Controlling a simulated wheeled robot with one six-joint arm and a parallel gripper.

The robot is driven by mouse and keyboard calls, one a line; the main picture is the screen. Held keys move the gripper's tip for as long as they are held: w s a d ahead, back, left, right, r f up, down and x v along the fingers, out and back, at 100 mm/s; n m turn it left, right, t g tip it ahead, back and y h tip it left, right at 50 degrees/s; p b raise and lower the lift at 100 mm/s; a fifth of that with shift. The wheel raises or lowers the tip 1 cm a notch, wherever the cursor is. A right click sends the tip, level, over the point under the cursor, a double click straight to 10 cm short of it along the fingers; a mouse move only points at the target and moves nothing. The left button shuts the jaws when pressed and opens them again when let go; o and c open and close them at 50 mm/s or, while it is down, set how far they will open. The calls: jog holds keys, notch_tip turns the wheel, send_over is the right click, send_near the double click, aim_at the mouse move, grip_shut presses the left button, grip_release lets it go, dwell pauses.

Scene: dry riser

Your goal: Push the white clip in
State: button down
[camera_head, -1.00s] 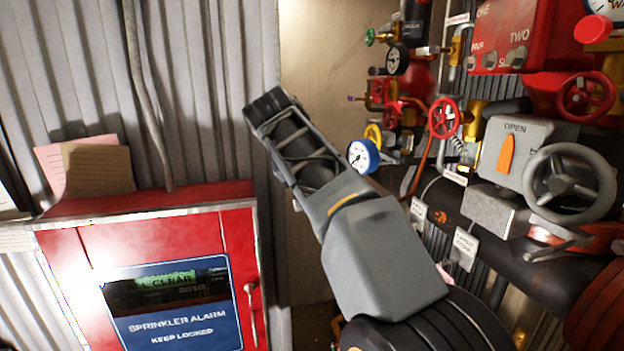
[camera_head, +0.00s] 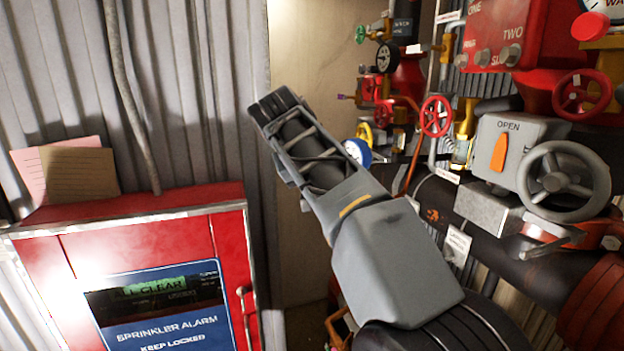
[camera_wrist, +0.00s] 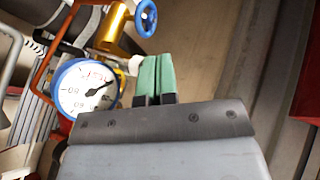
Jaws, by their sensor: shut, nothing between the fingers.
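My gripper (camera_wrist: 155,78) shows in the wrist view as two green-tipped fingers held together, with nothing between them. A small white piece (camera_wrist: 135,64) shows just left of the fingertips, close to the blue-rimmed gauge; I cannot tell for sure that it is the white clip, or whether the fingers touch it. The gauge (camera_wrist: 88,90) has a white face and lies left of the fingers. In the head view the gauge (camera_head: 358,151) is partly covered by my arm. I cannot make out the clip or the fingertips in the head view.
A yellow fitting with a blue handwheel (camera_wrist: 146,18) lies beyond the fingers. In the head view, a red sprinkler alarm cabinet (camera_head: 150,245) stands at left. A red handwheel (camera_head: 436,115), a grey handwheel (camera_head: 564,181) and dense pipework fill the right side.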

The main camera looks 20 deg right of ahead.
jog(key=s+a+r+p, duration=0.1)
jog(key=s+a+r, duration=0.2)
jog(key=a+r, duration=0.4)
jog(key=shift+s+a+r, duration=0.2)
jog(key=shift+s+a, duration=0.05)
jog(key=shift+a, duration=0.5)
